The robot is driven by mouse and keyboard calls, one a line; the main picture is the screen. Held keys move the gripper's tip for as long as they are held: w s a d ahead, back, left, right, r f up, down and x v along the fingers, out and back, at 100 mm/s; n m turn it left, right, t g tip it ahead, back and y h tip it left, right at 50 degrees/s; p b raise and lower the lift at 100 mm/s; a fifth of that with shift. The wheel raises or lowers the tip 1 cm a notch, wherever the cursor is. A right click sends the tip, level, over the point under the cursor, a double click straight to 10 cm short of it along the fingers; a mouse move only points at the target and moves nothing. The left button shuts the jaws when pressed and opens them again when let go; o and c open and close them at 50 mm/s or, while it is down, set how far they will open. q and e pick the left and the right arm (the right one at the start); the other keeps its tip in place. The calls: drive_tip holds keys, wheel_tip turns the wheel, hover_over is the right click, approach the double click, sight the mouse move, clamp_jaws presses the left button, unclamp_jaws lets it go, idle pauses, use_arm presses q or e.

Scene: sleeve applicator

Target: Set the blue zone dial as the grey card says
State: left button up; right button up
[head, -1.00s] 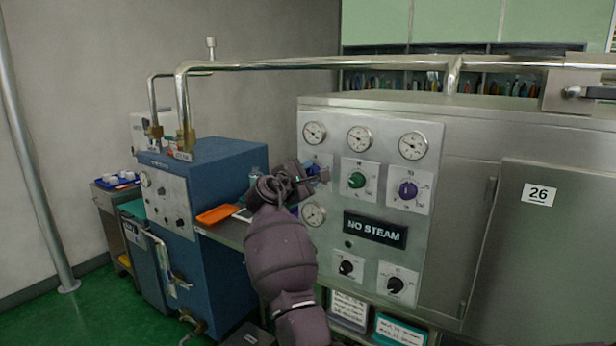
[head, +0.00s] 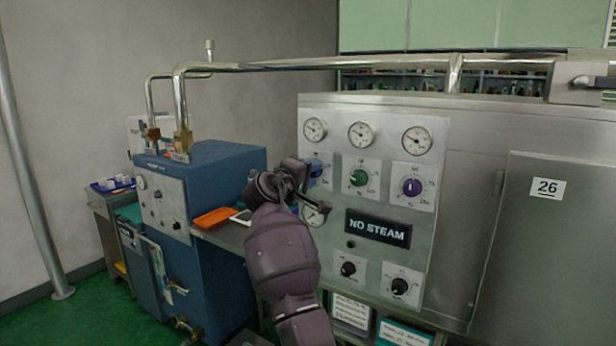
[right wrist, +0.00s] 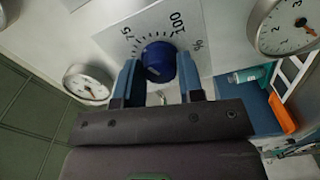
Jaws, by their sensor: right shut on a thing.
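The blue zone dial (right wrist: 158,62) is a round knob on a white scale plate (right wrist: 110,30) with "75", "100" and "%" readable. My right gripper (right wrist: 158,70) is shut on it, one blue finger on each side. In the head view my right gripper (head: 308,172) is at the panel's left edge and hides most of the dial. The dial's pointer is not clear. Below the panel stand a pale card in a grey frame (head: 351,312) and a teal-framed card (head: 404,333); their text is too small to read. My left gripper is not in view.
A green dial (head: 358,178) and a purple dial (head: 411,187) sit right of my gripper. Gauges, a "NO STEAM" sign (head: 378,229) and black knobs (head: 399,286) share the panel. A blue machine (head: 215,190) and orange tray (head: 214,218) are left.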

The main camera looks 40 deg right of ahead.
drive_tip(key=shift+m, duration=0.4)
drive_tip(key=o, duration=0.9)
drive_tip(key=v, duration=1)
drive_tip(key=shift+s+a, duration=0.15)
drive_tip(key=shift+a, duration=0.2)
